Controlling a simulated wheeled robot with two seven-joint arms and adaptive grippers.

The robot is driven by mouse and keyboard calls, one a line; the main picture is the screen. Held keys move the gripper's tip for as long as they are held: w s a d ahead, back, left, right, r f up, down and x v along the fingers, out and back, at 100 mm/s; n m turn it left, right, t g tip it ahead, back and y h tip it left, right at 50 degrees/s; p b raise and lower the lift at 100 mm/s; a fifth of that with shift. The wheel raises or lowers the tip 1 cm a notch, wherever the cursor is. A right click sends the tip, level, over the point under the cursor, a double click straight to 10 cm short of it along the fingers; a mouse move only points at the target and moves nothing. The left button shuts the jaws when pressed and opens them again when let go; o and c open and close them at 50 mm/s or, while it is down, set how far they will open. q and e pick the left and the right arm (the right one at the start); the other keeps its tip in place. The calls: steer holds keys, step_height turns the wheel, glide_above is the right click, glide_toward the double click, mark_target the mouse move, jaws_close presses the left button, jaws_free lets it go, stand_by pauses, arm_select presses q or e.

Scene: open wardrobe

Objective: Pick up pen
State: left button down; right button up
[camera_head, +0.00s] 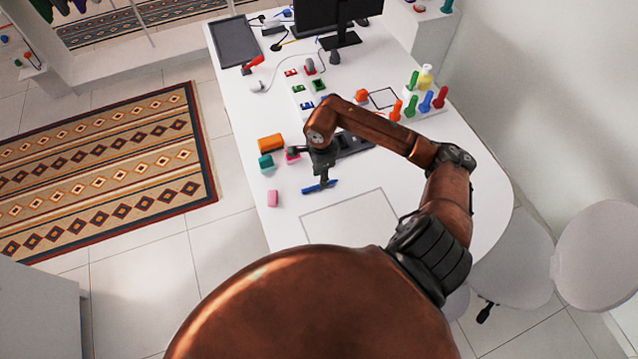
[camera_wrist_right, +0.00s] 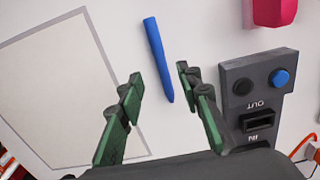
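The blue pen (camera_head: 320,187) lies on the white table, just beyond the outlined rectangle. In the right wrist view the pen (camera_wrist_right: 157,58) lies nearly lengthwise, with its lower end reaching toward the space between the two fingers. My right gripper (camera_head: 323,180) points down at the pen from above. In the right wrist view the right gripper (camera_wrist_right: 160,78) is open, with its green-padded fingers apart and nothing held between them. Whether the fingers are level with the pen is hard to tell. My left gripper does not show.
A dark box with a blue button (camera_wrist_right: 281,77) stands close to the right gripper. A rack of coloured pegs (camera_head: 420,108) stands farther right. The outlined rectangle (camera_head: 350,220) is clear.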

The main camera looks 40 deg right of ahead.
steer(key=shift+w+f+p, duration=0.1)
steer(key=shift+f+p, duration=0.25)
steer(key=shift+f, duration=1.75)
steer(key=shift+c, duration=0.5)
jaws_close()
